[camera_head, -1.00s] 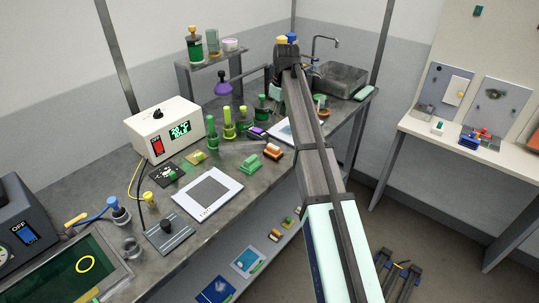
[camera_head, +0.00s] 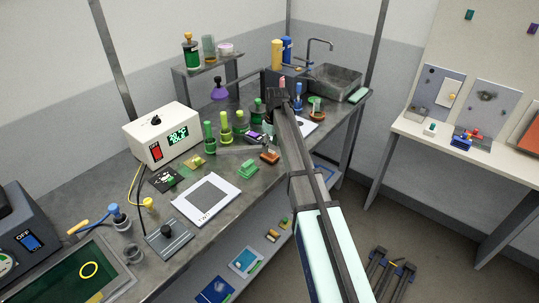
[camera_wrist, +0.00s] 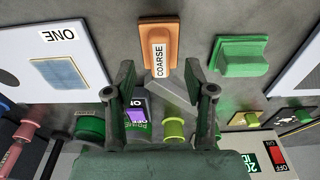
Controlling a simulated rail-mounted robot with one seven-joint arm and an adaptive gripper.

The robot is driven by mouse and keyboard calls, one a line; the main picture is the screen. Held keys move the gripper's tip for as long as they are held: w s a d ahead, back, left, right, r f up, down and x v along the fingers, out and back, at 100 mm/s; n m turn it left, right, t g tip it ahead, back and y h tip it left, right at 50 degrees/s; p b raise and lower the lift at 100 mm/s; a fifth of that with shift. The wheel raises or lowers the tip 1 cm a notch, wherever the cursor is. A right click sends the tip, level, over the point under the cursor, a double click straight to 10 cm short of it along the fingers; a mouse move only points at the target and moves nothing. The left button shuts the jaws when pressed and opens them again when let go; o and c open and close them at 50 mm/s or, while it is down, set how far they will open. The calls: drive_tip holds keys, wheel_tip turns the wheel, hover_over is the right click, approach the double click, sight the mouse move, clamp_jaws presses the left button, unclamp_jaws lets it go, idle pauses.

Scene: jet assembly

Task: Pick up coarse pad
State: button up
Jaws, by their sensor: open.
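The coarse pad is an orange block with a raised grip and a white "COARSE" label. In the wrist view the pad (camera_wrist: 158,42) lies on the grey bench at top centre, just beyond my fingertips. In the head view the pad (camera_head: 270,157) lies near the bench's front edge. My gripper (camera_wrist: 158,72) is open and empty, its two fingers spread in the wrist view, apart from the pad. In the head view the gripper is partly hidden by my arm.
A green pad (camera_wrist: 240,54) lies right of the coarse pad in the wrist view. A white board marked ONE (camera_wrist: 84,80) lies left. A purple-screened device (camera_wrist: 139,112) and green bottles stand close by. A white board marked TWO (camera_head: 186,214) lies front left.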

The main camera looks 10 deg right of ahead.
drive_tip(key=shift+w+a+f+p, duration=0.1)
drive_tip(key=shift+f+p, duration=0.3)
drive_tip(key=shift+f, duration=0.6)
drive_tip(key=shift+w+a+f+p, duration=0.1)
drive_tip(key=shift+f+p, duration=0.25)
drive_tip(key=shift+f, duration=0.6)
drive_tip(key=shift+c, duration=0.3)
clamp_jaws()
wheel_tip(320, 180, up, 20)
drive_tip(key=b, duration=0.5)
